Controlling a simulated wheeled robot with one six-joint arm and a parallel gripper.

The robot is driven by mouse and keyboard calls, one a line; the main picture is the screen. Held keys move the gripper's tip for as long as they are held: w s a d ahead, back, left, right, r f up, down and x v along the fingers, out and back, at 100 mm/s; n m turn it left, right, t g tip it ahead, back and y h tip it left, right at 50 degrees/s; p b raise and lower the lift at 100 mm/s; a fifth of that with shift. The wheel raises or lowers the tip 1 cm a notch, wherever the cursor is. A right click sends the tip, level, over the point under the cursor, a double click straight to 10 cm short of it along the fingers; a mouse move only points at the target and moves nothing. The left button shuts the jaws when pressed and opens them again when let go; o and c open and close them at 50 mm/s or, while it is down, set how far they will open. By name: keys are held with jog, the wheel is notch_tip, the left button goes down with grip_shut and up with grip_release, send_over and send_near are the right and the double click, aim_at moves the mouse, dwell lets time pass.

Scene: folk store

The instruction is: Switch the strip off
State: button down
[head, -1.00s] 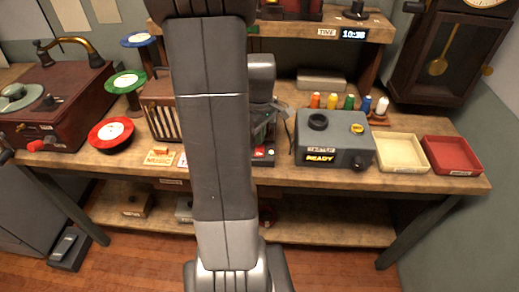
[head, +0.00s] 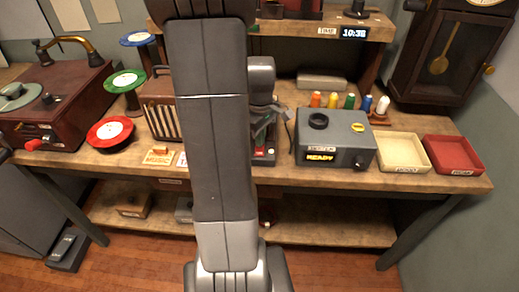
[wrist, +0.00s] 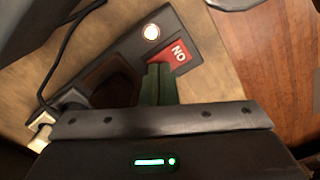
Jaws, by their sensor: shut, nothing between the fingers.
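The power strip (wrist: 128,52) is a dark bar on the wooden bench, running diagonally across the wrist view. It has a lit round white lamp (wrist: 151,32) and a red plate (wrist: 180,53) marked ON. A dark reddish-brown part (wrist: 108,78) sits on the strip beside my fingers; I cannot tell if it is the switch. My gripper (wrist: 160,72) is shut and empty, its tips over the strip just beside the ON plate. I cannot tell whether they touch it. In the head view my arm hides most of the strip (head: 264,157).
A plug and black cable (wrist: 68,100) lie at the strip's left end. The grey tester box (head: 335,142) reads READY, right of my gripper. A cream tray (head: 403,165) and a red tray (head: 453,167) stand farther right. A slatted box (head: 160,120) is left of my arm.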

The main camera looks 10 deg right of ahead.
jog(key=shift+f, duration=0.35)
jog(key=shift+r, duration=0.1)
jog(key=shift+r+p, duration=2.7)
jog(key=shift+r, duration=0.8)
jog(key=shift+f, duration=0.1)
notch_tip(320, 180, down, 7)
jog(key=b, duration=0.6)
jog(key=shift+r, duration=0.25)
